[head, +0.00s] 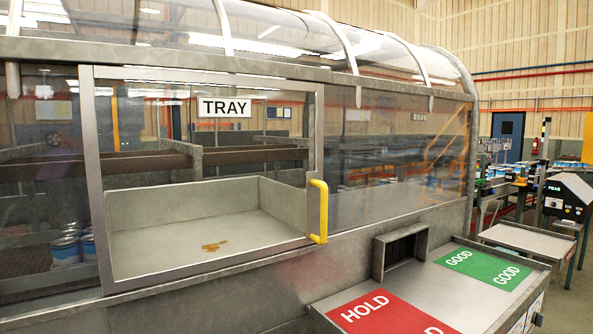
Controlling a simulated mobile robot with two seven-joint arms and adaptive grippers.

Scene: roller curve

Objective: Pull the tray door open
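The tray door (205,178) is a clear panel in a grey metal frame, set in the side of a long metal machine. It carries a white label reading TRAY (224,107). A yellow upright handle (319,211) is fixed at the door's right edge. The door looks closed, with its frame flush along the machine's side. Through the panel I see a shallow metal tray (170,203) with a brown stain (214,246) on its floor. Neither of my grippers is in view, and nothing touches the handle.
A metal shelf with a red HOLD area (385,314) and a green GOOD area (483,267) juts out at the lower right. A small box-like opening (400,250) stands above it. Blue-and-white cans (67,249) sit behind the glass at left.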

